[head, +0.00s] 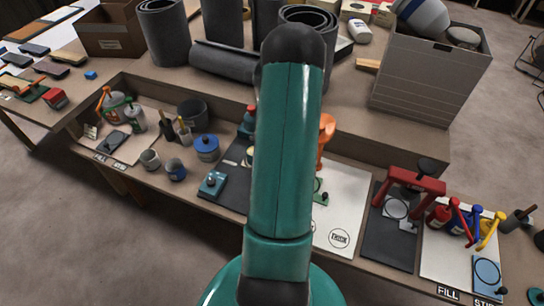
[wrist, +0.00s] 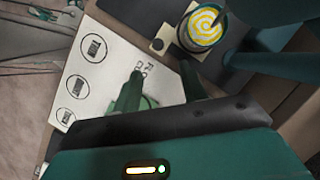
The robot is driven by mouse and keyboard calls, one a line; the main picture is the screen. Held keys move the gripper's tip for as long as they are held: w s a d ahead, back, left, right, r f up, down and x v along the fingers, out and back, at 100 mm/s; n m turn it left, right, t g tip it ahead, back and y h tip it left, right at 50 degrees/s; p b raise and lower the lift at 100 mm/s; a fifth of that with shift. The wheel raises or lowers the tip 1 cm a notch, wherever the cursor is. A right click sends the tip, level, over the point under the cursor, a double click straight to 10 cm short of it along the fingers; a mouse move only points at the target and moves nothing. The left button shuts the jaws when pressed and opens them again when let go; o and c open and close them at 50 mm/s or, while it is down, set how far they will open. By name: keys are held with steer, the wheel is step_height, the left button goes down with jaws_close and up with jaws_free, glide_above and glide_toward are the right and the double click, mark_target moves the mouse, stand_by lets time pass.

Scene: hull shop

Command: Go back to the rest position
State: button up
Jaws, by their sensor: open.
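My gripper (wrist: 162,76) shows in the wrist view with its two dark green fingers apart and nothing visible between them. It is over a white board (wrist: 108,65) printed with round marks and letters. A round teal container (wrist: 205,27) with a yellow and white swirl inside is beyond the fingers, at the upper right, apart from them. In the head view my own arm stands upright across the middle and hides my gripper and part of the bench. The white board also shows there (head: 345,205), right of my arm.
The bench holds a red press (head: 413,181), several coloured bottles at the right, a blue-lidded pot (head: 207,147) and cups at the left. Dark rolls (head: 163,32) and a large grey bin (head: 428,80) stand on the raised back. Open floor lies in front of the bench at lower left.

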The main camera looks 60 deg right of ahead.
steer(key=v, duration=0.2)
steer(key=shift+d+r, duration=0.15)
steer(key=shift+r, duration=0.15)
steer(key=shift+s, duration=0.1)
stand_by(0.4)
